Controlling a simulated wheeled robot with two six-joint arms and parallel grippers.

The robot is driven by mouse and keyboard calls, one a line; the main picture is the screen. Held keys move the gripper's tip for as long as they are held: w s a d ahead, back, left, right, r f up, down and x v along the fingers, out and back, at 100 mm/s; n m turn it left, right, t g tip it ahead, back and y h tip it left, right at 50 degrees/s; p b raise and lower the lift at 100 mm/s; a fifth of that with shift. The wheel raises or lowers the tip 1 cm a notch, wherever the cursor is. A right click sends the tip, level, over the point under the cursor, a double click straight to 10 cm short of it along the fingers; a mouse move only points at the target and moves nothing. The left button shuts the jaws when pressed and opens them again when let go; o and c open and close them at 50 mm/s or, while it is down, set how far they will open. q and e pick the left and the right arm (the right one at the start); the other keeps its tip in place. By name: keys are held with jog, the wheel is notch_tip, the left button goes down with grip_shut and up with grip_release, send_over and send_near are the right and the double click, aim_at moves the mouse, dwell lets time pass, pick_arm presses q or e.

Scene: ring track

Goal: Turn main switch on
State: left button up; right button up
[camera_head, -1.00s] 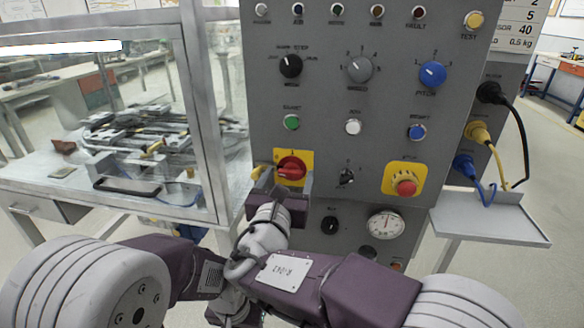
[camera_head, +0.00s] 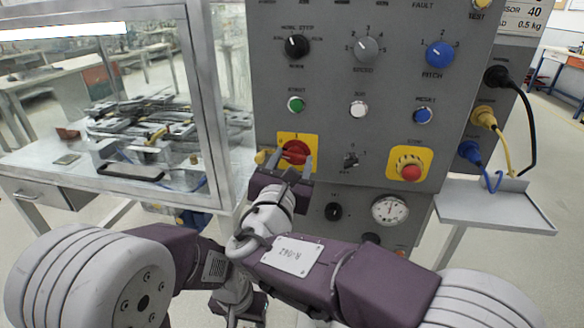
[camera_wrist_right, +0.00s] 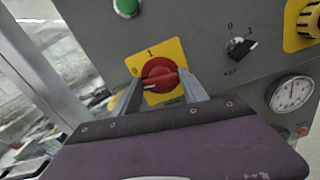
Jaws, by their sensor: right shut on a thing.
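The main switch is a red rotary knob (camera_head: 296,152) on a yellow plate on the grey panel. It also shows in the right wrist view (camera_wrist_right: 160,74), where the plate is marked 0 at left and 1 at top. The knob's white mark points left, towards the 0 side. My right gripper (camera_head: 285,167) is shut on the knob, one finger on each side; its fingers also show in the wrist view (camera_wrist_right: 162,93). My left gripper (camera_head: 240,308) hangs low at the bottom of the head view; its fingers are not clear.
A green button (camera_head: 296,104) sits above the switch, and a small black selector (camera_head: 351,160) is to its right. A red emergency stop (camera_head: 411,172) on yellow is further right. A glass-walled cabinet (camera_head: 222,110) stands close on the left. A grey shelf (camera_head: 490,212) juts out at right.

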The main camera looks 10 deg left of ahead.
jog(key=m+b, duration=0.3)
jog(key=b, duration=0.1)
jog(key=m+b, duration=0.3)
jog(key=m, duration=0.1)
jog(key=f+m+b, duration=0.1)
jog(key=m+b, duration=0.2)
jog(key=b, duration=0.1)
jog(key=shift+d+m+b, duration=0.15)
jog(key=shift+m+b, duration=0.15)
jog(key=shift+m, duration=0.1)
jog(key=m+b, duration=0.3)
jog(key=shift+r+m, duration=0.15)
jog(key=shift+m, duration=0.15)
jog(key=shift+m+b, duration=0.35)
jog(key=shift+m, duration=0.25)
jog(key=shift+r+m, duration=0.15)
jog(key=shift+m, duration=0.15)
jog(key=o, duration=1.4)
jog(key=shift+w, duration=0.1)
